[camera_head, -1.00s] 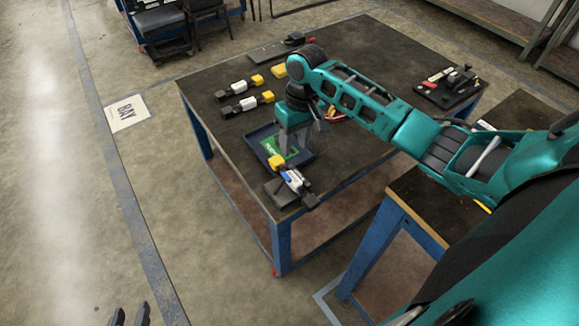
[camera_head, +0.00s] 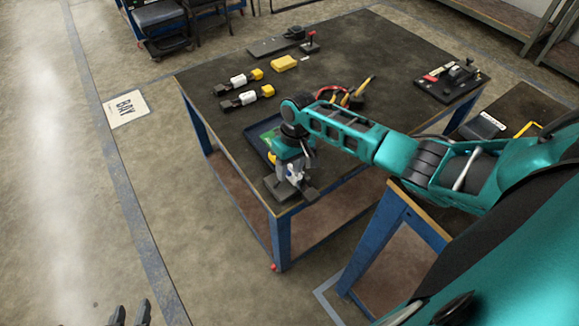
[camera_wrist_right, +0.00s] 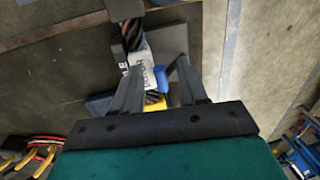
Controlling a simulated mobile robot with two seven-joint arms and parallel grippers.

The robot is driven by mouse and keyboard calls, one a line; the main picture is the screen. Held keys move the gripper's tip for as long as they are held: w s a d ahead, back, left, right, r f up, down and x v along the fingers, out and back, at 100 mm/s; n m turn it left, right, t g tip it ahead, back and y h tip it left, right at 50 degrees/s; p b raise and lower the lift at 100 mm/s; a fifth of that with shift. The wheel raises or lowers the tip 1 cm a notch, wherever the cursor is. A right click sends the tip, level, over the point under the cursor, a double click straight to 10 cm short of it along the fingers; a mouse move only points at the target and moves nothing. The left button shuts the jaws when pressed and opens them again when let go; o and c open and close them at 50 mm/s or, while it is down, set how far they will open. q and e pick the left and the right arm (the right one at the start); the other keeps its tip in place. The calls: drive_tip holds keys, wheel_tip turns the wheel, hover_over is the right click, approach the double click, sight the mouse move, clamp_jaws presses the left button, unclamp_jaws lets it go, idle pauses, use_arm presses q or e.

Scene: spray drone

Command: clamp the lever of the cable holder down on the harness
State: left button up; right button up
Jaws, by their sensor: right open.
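The cable holder's dark base plate (camera_head: 279,188) stands at the near corner of the table. In the wrist view its grey plate (camera_wrist_right: 168,42) shows behind the harness. The harness (camera_wrist_right: 133,36) is a braided cable with a white printed label, a black end and a yellow connector (camera_wrist_right: 154,103). A blue piece that looks like the lever (camera_wrist_right: 161,78) stands beside the label, between the fingertips. My right gripper (camera_wrist_right: 157,76) is open over the holder; contact cannot be told. My left gripper (camera_head: 129,314) is open and empty at the bottom left, away from the table.
A dark blue tray (camera_head: 256,143) lies just behind the holder. A black tool board (camera_head: 446,83) is at the right.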

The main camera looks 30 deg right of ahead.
clamp_jaws()
drive_tip(key=shift+d+f+p, duration=0.3)
drive_tip(key=shift+d+p, duration=0.05)
drive_tip(key=shift+d, duration=0.1)
unclamp_jaws()
idle(0.3)
drive_tip(key=shift+r, duration=0.1)
wheel_tip(320, 180, up, 13)
drive_tip(key=d, duration=0.1)
drive_tip(key=shift+d+p, duration=0.3)
drive_tip(key=shift+w, duration=0.1)
